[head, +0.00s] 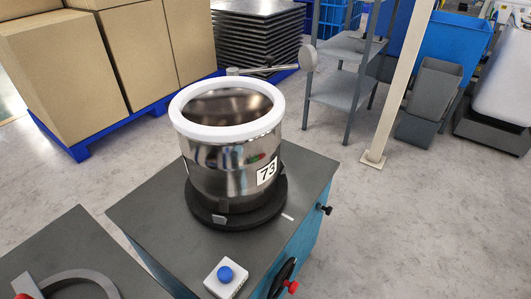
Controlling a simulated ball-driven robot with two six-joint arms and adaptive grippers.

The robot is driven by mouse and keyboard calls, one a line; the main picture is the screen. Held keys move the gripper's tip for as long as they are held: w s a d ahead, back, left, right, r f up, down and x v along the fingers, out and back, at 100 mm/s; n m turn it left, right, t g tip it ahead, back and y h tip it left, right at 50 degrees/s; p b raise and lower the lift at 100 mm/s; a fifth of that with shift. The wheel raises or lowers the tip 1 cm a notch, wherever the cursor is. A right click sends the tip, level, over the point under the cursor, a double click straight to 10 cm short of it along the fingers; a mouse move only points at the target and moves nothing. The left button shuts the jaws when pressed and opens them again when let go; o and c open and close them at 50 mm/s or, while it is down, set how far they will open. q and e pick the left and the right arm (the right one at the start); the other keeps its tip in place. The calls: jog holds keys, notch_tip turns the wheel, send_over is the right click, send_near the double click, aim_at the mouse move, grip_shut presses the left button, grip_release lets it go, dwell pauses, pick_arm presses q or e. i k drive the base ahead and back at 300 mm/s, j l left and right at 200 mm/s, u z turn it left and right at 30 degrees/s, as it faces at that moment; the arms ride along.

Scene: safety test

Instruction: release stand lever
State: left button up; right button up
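A shiny metal pot (225,165) with a white rim (180,117) and a label reading 73 stands upright on a round black base (238,219). The base rests on a dark-topped stand (318,172) with teal sides. A black part with a red knob (291,287) is at the front side, partly cut off. I cannot tell which is the stand lever. Neither gripper is in view.
A white box with a blue button (225,274) sits on the stand's front corner. Another dark surface (75,240) with a grey curved piece is at lower left. Cartons (60,65) on a blue pallet stand behind left. A beige post (400,85) stands right; floor between is clear.

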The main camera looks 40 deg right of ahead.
aim_at(327, 210)
jog(key=l+z, duration=0.2)
jog(key=z, duration=0.25)
jog(key=l+z, duration=0.25)
jog(key=z, duration=0.2)
jog(key=l+z, duration=0.2)
jog(key=z, duration=0.25)
jog(key=k+l+z, duration=0.1)
jog(key=l+z, duration=0.15)
jog(key=l, duration=1.15)
